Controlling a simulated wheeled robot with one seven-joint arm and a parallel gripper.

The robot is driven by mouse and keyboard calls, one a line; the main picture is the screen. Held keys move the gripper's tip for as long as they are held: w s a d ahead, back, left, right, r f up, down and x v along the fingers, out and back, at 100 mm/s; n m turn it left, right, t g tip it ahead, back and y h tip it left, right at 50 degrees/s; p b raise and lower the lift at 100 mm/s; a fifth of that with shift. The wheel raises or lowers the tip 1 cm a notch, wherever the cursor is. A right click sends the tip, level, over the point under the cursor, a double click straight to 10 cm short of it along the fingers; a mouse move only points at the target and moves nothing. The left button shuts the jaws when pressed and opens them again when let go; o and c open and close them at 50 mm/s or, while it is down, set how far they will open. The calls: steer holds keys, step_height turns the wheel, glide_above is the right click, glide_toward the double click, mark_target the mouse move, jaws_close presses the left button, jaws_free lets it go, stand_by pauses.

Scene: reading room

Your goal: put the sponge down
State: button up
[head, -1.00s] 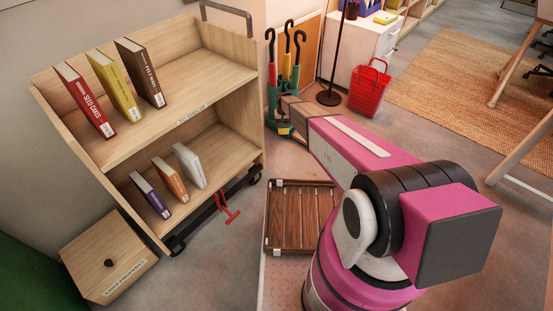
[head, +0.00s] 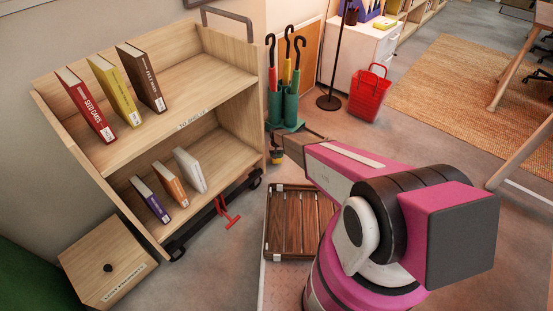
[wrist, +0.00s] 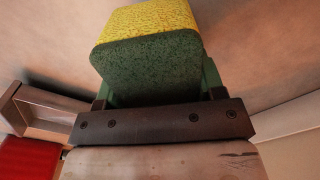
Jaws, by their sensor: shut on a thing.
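The sponge (wrist: 148,38) is a block with a yellow top layer and a dark green body. In the wrist view it sits in my gripper (wrist: 156,82), which is shut on it, with a green finger showing at each side. The sponge's far end is out of sight. In the head view my gripper (head: 278,148) is small and partly hidden at the end of my pink arm, in front of the umbrella stand and right of the cart. A small yellow patch shows there, too small to tell as the sponge.
A wooden book cart (head: 150,130) stands left, with a lidded wooden box (head: 85,265) before it. A green umbrella stand (head: 290,112), a red basket (head: 369,95) and a white cabinet (head: 372,50) stand behind.

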steer(key=shift+f, duration=1.6)
steer(key=shift+f, duration=0.1)
steer(key=o, duration=1)
steer(key=shift+c, duration=0.2)
step_height(320, 180, up, 12)
steer(key=shift+s+d+r, duration=0.1)
steer(key=shift+s, duration=0.05)
steer(key=s+d+r, duration=0.7)
steer(key=s+r, duration=0.4)
steer(key=r, duration=0.3)
steer(key=s+d+r+m, duration=0.1)
steer(key=s+d+r, duration=0.7)
steer(key=s+r, duration=0.4)
steer(key=s+d+r, duration=0.8)
steer(key=s+r, duration=0.3)
steer(key=r, duration=0.4)
steer(key=shift+s+d+r, duration=0.2)
steer(key=shift+s+r, duration=0.2)
